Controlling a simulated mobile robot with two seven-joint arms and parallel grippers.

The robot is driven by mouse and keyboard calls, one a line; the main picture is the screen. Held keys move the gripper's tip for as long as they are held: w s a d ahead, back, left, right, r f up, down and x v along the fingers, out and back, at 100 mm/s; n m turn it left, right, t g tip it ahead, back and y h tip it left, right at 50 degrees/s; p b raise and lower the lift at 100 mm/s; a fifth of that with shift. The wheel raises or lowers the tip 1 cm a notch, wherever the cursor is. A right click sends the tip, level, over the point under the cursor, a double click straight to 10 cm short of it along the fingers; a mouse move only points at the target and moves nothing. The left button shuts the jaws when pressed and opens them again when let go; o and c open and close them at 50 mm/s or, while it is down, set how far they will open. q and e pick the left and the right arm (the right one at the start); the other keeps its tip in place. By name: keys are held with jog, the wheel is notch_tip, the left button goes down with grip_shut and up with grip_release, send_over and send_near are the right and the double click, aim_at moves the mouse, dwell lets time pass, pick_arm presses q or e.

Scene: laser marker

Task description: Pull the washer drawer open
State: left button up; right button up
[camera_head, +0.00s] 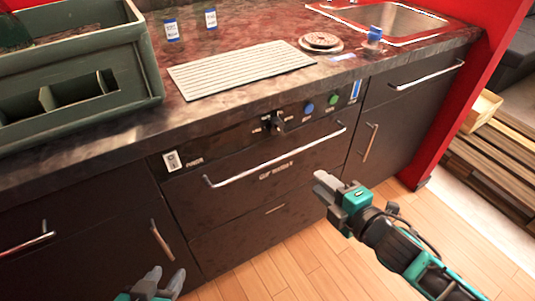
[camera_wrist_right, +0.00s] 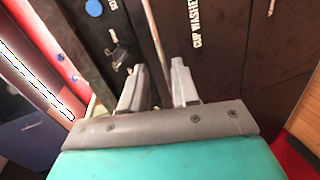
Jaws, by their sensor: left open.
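The washer drawer (camera_head: 255,172) is a dark front panel under the counter, with pale lettering and a long silver handle (camera_head: 275,158). It sits flush with the cabinet. My right gripper (camera_head: 322,184) is in front of the drawer's right part, lower in the picture than the handle's right end. In the right wrist view its fingers (camera_wrist_right: 158,75) are apart, with the handle (camera_wrist_right: 154,35) running up between and beyond them; contact cannot be told. The drawer lettering (camera_wrist_right: 195,20) shows there too. My left gripper (camera_head: 164,280) is open and empty at the bottom edge, low before the left cabinet.
Above the drawer is a control strip with a black knob (camera_head: 277,124), a blue button (camera_head: 309,108) and a green button (camera_head: 332,99). A green crate (camera_head: 120,70), a ribbed mat (camera_head: 240,70) and a sink (camera_head: 385,20) are on the counter. The wooden floor (camera_head: 300,270) in front is clear.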

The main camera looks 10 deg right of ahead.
aim_at(288, 156)
jog(key=shift+n, duration=0.5)
jog(key=b+x, duration=0.1)
jog(key=x, duration=0.8)
jog(key=b+x, duration=0.1)
jog(key=x, duration=0.4)
jog(key=shift+a+r+b, duration=0.25)
jog(key=shift+r+b, duration=0.05)
jog(key=shift+b, duration=0.05)
pick_arm(q)
jog(key=f, duration=0.2)
jog(key=shift+w+a+f, duration=0.2)
jog(key=shift+w+f, duration=0.05)
jog(key=shift+f, duration=0.1)
pick_arm(e)
jog(key=shift+c, duration=0.3)
grip_shut()
jog(key=shift+s, duration=0.1)
